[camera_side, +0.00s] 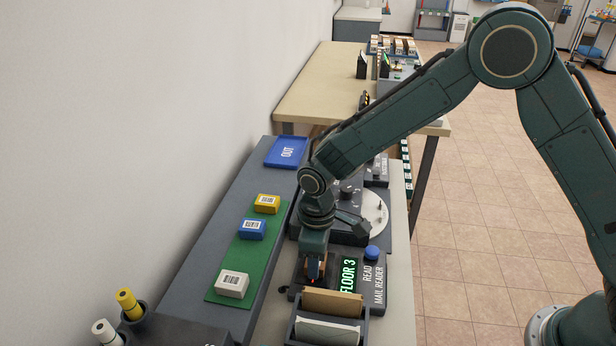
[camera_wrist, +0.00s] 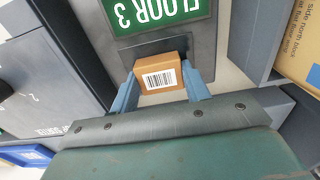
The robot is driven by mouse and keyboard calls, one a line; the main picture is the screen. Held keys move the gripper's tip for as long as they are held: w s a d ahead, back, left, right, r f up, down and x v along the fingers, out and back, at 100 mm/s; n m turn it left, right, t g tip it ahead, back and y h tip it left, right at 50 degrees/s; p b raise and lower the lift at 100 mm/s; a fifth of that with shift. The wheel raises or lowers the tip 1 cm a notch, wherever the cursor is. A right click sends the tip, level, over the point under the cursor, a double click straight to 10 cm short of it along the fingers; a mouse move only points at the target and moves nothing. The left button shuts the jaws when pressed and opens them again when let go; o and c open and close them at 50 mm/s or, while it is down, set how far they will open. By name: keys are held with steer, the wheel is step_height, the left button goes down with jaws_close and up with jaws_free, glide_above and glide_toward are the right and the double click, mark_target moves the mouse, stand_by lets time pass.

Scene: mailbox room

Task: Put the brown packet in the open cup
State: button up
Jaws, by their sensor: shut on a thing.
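The brown packet (camera_wrist: 160,78), a small box with a barcode label, sits between the two blue fingers of my gripper (camera_wrist: 163,88) in the wrist view. The fingers are shut on its sides. In the side view my gripper (camera_side: 313,270) points down at the mail reader (camera_side: 372,285), beside its lit "FLOOR 3" display (camera_side: 349,274). The packet is mostly hidden there by the fingers. In the wrist view the packet is in front of a dark recess below the display; I cannot tell whether it touches the reader. I cannot make out an open cup in either view.
A green mat (camera_side: 240,262) holds yellow, blue and white labelled boxes. A blue OUT tray (camera_side: 287,151) lies beyond it. A holder with brown and white envelopes (camera_side: 331,310) stands just in front of the reader. A pale disc (camera_side: 376,213) and a blue button (camera_side: 372,252) are nearby.

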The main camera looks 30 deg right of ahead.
steer(key=shift+r, duration=2.2)
steer(key=shift+r, duration=0.6)
step_height(320, 180, up, 5)
steer(key=w+d, duration=0.3)
steer(key=d, duration=0.8)
steer(key=w+d, duration=0.4)
steer(key=d, duration=0.7)
step_height(320, 180, down, 5)
steer(key=shift+f, duration=0.1)
steer(key=shift+f, duration=2.05)
